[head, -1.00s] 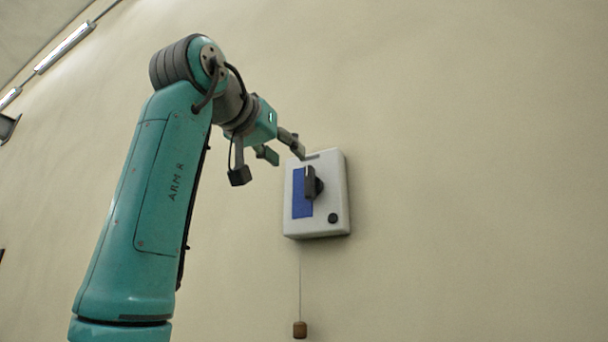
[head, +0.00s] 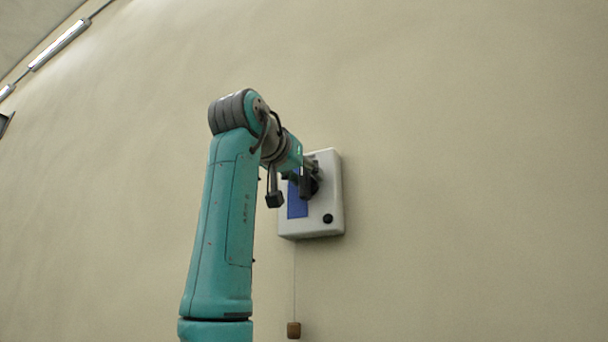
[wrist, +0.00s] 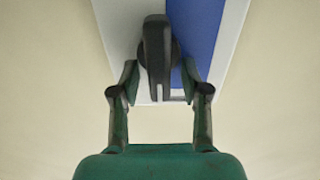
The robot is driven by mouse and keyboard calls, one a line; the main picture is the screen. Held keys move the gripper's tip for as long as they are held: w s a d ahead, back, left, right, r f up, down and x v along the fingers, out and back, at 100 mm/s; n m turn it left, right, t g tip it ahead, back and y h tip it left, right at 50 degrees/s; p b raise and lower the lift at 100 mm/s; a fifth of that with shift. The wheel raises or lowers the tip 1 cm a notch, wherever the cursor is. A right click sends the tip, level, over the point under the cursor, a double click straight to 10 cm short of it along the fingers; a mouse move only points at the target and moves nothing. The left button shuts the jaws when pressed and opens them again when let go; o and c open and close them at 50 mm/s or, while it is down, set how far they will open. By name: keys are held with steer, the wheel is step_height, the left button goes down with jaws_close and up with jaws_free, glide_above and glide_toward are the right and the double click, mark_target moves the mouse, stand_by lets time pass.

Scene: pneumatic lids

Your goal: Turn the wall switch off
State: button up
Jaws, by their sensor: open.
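The wall switch is a pale grey box (head: 330,210) on the wall with a blue panel (head: 297,206), a small black round button (head: 328,218) and a dark rotary handle (head: 306,186). In the head view my gripper (head: 312,172) is at the upper part of the box and partly covers the handle. In the wrist view the dark handle (wrist: 157,55) stands lengthwise between the two fingers. My gripper (wrist: 156,80) is open there, with one finger on each side of the handle and a gap to each. The blue panel (wrist: 203,30) lies behind the right finger.
A cord with a brown wooden pull (head: 294,330) hangs below the box. A tube lamp (head: 60,44) is at the upper left. The beige wall (head: 470,170) around the box is otherwise clear.

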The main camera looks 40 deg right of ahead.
steer(key=c, duration=0.8)
steer(key=shift+n, duration=0.3)
steer(key=n, duration=0.3)
steer(key=shift+w+a+f+n, duration=0.1)
steer(key=shift+w+f+n, duration=0.05)
steer(key=shift+w+n, duration=0.2)
steer(key=shift+w+a+f+n, duration=0.15)
steer(key=shift+f+n, duration=0.15)
steer(key=shift+n, duration=1.9)
steer(key=shift+w+f+n, duration=0.2)
steer(key=shift+f+n, duration=0.1)
steer(key=shift+n, duration=1.95)
steer(key=shift+w+a+f+n, duration=0.15)
steer(key=shift+f+n, duration=0.15)
steer(key=shift+n, duration=1.9)
steer(key=shift+d, duration=0.1)
